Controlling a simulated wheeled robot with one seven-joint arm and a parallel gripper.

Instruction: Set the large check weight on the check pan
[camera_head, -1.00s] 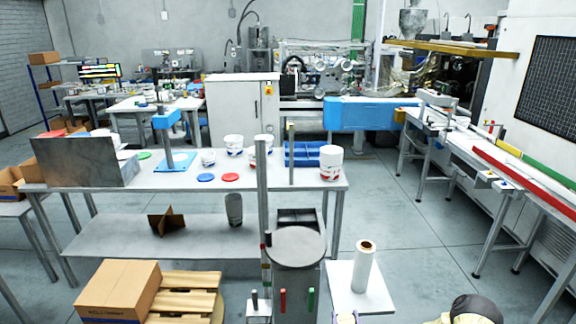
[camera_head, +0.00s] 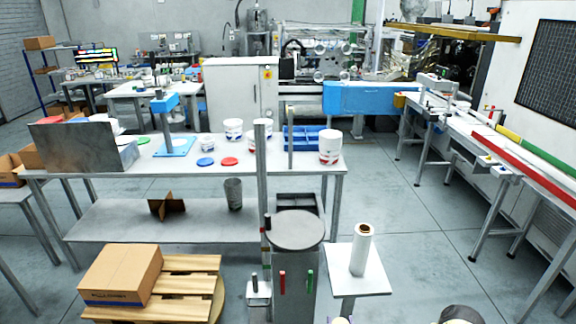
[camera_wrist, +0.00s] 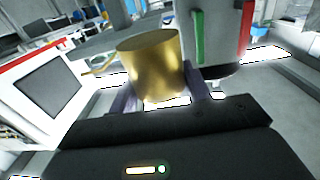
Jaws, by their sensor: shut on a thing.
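A brass-coloured cylindrical weight (camera_wrist: 152,65) is between the fingers of my gripper (camera_wrist: 158,88) in the wrist view. The gripper is shut on it, and its purple-grey fingers show at both sides. A round grey plate (camera_head: 295,229) tops a grey stand in the head view; I cannot tell for sure that it is the check pan. A grey disc edge (camera_wrist: 98,44) shows behind the weight in the wrist view, apart from it as far as I can tell. The weight and gripper fingers cannot be made out in the head view.
An upright post (camera_head: 262,180) rises beside the round plate. A side table (camera_head: 345,283) bears a white roll (camera_head: 361,250). A cardboard box (camera_head: 120,275) sits on a pallet at left. A long workbench (camera_head: 90,180) stands behind. Floor at right is free.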

